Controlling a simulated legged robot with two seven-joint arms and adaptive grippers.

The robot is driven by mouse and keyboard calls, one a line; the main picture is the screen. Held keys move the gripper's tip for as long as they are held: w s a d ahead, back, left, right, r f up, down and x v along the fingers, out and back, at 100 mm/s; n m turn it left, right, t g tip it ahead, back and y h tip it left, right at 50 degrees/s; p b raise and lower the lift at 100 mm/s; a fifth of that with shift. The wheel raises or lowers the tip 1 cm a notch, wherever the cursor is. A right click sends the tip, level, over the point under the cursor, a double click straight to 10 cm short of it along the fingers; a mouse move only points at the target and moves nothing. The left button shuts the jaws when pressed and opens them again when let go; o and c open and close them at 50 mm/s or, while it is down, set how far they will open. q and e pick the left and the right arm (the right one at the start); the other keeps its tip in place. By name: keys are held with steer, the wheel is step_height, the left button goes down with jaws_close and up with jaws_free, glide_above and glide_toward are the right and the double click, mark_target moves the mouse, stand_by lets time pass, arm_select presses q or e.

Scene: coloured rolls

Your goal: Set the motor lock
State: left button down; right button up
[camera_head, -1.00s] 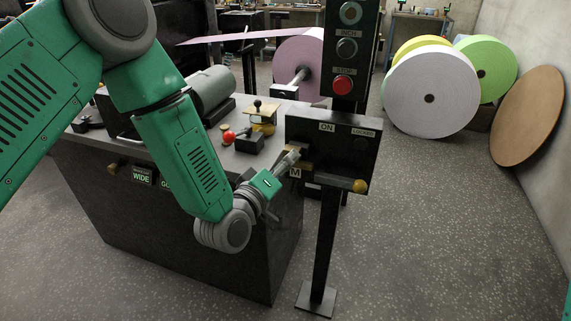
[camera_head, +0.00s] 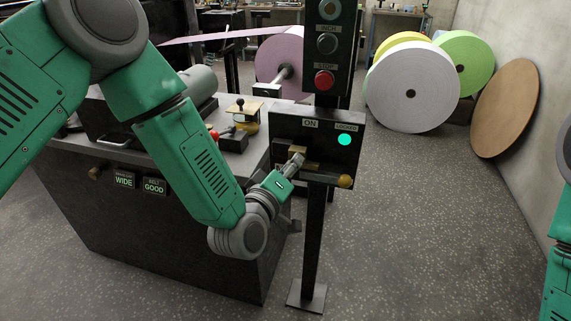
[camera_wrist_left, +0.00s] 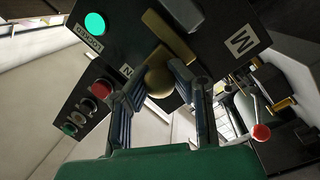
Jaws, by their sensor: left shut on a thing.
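The motor lock box (camera_head: 283,126) is a dark panel on a post, labelled ON, with a lit green lamp (camera_head: 345,140) at its right. The lamp also shows in the wrist view (camera_wrist_left: 95,23). My left gripper (camera_head: 297,159) is at the lower left of the box's face, shut on a brass handle (camera_head: 298,150). In the wrist view a round brass end (camera_wrist_left: 158,81) sits between the left fingers (camera_wrist_left: 155,92), which partly hide it. A brass knob (camera_head: 345,181) sticks out at the box's lower right. My right gripper is not in view.
Above the box is a button column with a red stop button (camera_head: 324,80). A machine bench (camera_head: 258,151) with a red-knobbed lever (camera_head: 214,135) stands left. Coloured rolls (camera_head: 413,90) and a brown disc (camera_head: 504,108) stand at the right wall. The floor at right is clear.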

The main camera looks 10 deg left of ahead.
arm_select(q)
steer(key=shift+s+d+f, duration=0.1)
steer(key=shift+s+f, duration=0.1)
steer(key=shift+f, duration=0.1)
steer(key=c, duration=1.4)
jaws_free()
steer(key=shift+o, duration=0.5)
steer(key=shift+w+d+r, duration=0.1)
steer(key=shift+d+r, duration=0.05)
steer(key=shift+d, duration=0.1)
steer(key=v, duration=1.2)
steer(key=shift+w, duration=0.1)
